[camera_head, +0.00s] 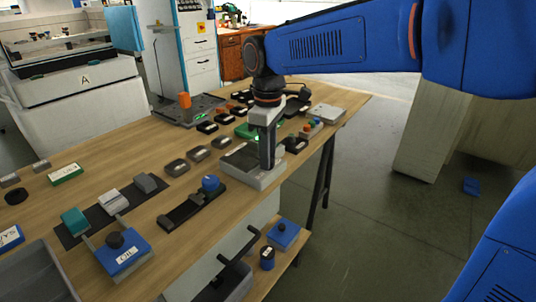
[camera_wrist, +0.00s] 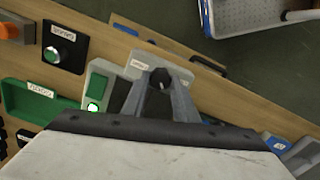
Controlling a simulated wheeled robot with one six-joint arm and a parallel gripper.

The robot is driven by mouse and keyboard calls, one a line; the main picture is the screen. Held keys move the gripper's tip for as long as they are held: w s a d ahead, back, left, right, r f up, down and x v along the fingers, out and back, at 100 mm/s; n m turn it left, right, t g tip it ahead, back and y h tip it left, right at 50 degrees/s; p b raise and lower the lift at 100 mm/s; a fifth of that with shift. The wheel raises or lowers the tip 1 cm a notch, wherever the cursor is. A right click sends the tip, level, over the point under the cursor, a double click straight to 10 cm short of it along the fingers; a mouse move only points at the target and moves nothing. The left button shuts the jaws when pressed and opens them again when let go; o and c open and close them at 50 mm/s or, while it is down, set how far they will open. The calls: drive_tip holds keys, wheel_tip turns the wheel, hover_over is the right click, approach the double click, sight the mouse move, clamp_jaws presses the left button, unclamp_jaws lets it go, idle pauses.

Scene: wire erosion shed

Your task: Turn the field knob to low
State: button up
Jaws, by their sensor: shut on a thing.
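My gripper (camera_head: 266,165) points down over a pale grey box (camera_head: 267,183) near the table's front edge. In the wrist view the two grey fingers (camera_wrist: 161,93) are closed on a small dark knob (camera_wrist: 161,77), one on each side. The knob stands on a pale panel (camera_wrist: 180,70) with a small white label (camera_wrist: 139,65) left of it; its words are too small to read surely. The knob's pointer direction cannot be made out. In the head view the fingers hide the knob.
Beside the panel is a grey block with a green face (camera_wrist: 97,87) and a lit spot. A green tray (camera_wrist: 38,98) and a black plate with a dial (camera_wrist: 52,54) lie further left. A blue knob on a black base (camera_head: 210,184) stands near my gripper. Several small dark boxes lie behind.

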drive_tip(key=shift+n, duration=1)
drive_tip(key=o, duration=1.1)
drive_tip(key=shift+c, duration=0.2)
wheel_tip(320, 180, up, 17)
drive_tip(key=shift+r, duration=0.2)
drive_tip(key=shift+d, duration=0.1)
